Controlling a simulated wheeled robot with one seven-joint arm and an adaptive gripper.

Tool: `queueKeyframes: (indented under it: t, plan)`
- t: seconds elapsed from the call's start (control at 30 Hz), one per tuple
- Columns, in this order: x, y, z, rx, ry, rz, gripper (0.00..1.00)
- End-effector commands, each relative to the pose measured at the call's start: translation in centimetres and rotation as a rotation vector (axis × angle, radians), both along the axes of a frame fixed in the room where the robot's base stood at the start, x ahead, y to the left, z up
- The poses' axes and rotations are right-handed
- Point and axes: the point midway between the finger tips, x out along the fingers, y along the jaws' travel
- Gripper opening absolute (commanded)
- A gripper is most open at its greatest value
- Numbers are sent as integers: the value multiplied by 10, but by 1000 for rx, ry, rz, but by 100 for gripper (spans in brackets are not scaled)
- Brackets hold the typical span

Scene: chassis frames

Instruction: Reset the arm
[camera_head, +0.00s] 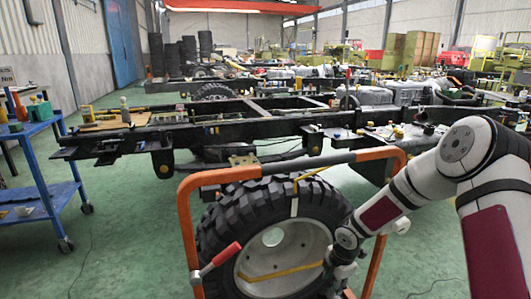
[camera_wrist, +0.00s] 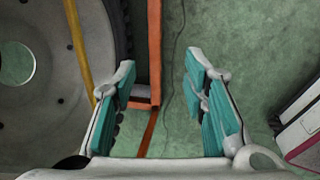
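My arm (camera_head: 395,195) reaches in from the right in the head view and bends down in front of a large wheel. My gripper (camera_wrist: 160,75) shows in the wrist view with its two teal-padded fingers spread apart and nothing between them. In the head view its end is near the bottom edge and hard to make out. The wheel (camera_head: 225,225) has a black treaded tire and a pale rim, and stands in an orange frame (camera_head: 187,240). In the wrist view the rim (camera_wrist: 45,110) is left of the fingers and an orange bar (camera_wrist: 154,50) shows beyond the gap between them.
A red-handled lever (camera_head: 225,255) and a yellow bar (camera_head: 280,271) are close to the wheel. A long dark chassis frame (camera_head: 240,128) runs behind it. A blue cart (camera_head: 45,185) stands at the left. Green floor (camera_head: 125,235) is clear between cart and wheel.

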Motion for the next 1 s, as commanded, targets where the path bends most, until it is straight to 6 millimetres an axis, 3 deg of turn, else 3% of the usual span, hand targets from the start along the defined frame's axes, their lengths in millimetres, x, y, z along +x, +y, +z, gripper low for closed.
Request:
queueKeyframes:
  t: [0.37, 0.57, 0.77, 1.0]
  plan:
    - [-9, -15, 41, -64, 11, -105, 40]
    - [-21, -27, 77, -115, 15, -208, 40]
    - [-45, -41, 134, -182, 9, -380, 40]
    - [-105, -55, 224, -245, -17, -707, 40]
